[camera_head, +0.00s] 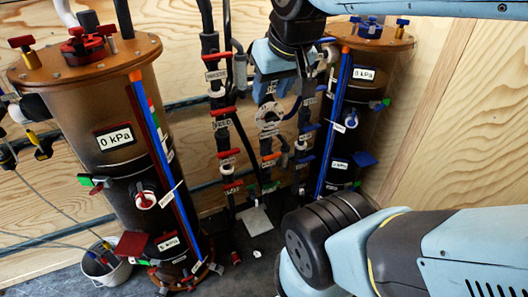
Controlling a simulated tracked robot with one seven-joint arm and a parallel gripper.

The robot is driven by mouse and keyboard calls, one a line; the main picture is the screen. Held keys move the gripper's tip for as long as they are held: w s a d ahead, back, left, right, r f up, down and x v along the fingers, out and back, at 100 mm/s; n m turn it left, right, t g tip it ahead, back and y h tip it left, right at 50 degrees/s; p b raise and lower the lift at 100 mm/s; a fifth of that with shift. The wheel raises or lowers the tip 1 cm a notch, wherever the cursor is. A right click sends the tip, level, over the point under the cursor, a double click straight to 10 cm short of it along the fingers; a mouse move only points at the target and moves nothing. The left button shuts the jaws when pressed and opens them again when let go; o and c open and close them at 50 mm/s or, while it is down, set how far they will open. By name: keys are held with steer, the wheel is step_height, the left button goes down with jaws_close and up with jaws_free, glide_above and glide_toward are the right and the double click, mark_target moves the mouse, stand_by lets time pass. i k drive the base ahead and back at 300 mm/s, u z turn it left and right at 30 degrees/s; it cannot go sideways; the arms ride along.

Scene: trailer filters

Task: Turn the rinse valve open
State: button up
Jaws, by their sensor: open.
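No rinse valve can be picked out by name, because the small valve labels are too blurred to read. A left pipe (211,45) carries several red valve handles (228,153) with white tags. A middle pipe has an orange handle (271,157) and a green one low down. A right pipe has several blue handles (309,127). My gripper (277,138) hangs from my wrist in front of the middle and right pipes, open. Its fingers are small and hard to separate from the dark pipes, and I cannot tell whether they touch a handle. My wrist hides the upper pipes there.
A large brown filter column (105,105) with 0 kPa displays stands at left. A similar column (372,100) stands at right. A white bucket (107,267) sits at lower left. Plywood walls (480,110) close the space. My arm fills the lower right.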

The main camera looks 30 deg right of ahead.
mark_target(271, 156)
steer(key=k, duration=1)
steer(key=z, duration=1.3)
steer(key=i, duration=0.95)
steer(key=u, duration=1.3)
